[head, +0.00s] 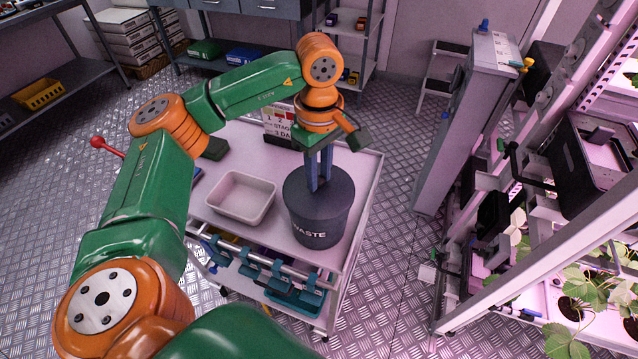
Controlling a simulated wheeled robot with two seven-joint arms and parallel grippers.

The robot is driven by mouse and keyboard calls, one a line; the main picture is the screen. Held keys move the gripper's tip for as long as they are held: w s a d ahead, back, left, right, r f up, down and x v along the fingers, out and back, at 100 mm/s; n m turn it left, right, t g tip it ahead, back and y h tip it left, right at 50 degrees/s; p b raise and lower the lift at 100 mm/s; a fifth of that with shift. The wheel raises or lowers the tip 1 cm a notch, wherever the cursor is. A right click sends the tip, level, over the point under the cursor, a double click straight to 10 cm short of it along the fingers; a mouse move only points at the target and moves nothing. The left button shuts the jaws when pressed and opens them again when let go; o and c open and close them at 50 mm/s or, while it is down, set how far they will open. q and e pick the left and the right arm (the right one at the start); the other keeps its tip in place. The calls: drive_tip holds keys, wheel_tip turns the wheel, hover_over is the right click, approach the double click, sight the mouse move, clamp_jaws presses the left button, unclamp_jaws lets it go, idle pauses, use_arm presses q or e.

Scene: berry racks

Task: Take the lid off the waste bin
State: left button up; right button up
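The dark grey waste bin (318,230), marked "WASTE", stands upright on the right part of the cart's top. Its dark lid (338,192) appears to sit on the rim. My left gripper (319,187) points straight down over the middle of the lid. Its two blue fingers reach down to the lid with a narrow gap between them. Any knob on the lid is hidden by the fingers, so I cannot tell whether they hold it. My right gripper is not in view.
The cart top (270,225) also holds a white tray (241,198) left of the bin and a sign (279,123) behind it. Teal holders (295,298) hang at the cart's front. A plant rack (540,270) stands at the right, with patterned floor between.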

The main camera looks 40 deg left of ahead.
use_arm(q)
clamp_jaws()
drive_tip(key=shift+w, duration=0.1)
